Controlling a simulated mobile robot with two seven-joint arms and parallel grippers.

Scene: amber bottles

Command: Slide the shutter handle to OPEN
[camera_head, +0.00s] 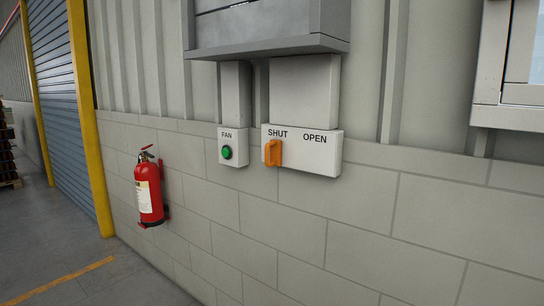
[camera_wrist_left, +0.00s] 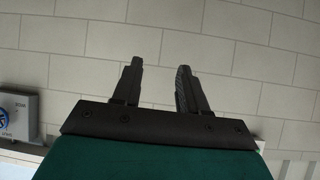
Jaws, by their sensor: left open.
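The orange shutter handle (camera_head: 273,152) stands at the left end of a white box (camera_head: 313,163) on the wall, under the word SHUT. The word OPEN is printed on the right part of the same box. Neither gripper shows in the head view. In the left wrist view my left gripper (camera_wrist_left: 159,68) is open, its two dark fingers apart with only pale block wall behind them. The handle is not seen in that view, so the distance from gripper to handle cannot be told. My right gripper is in neither view.
A small FAN box with a green button (camera_head: 227,152) sits just left of the handle's box. A grey housing (camera_head: 268,30) juts out above. A red fire extinguisher (camera_head: 149,190) hangs at left.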

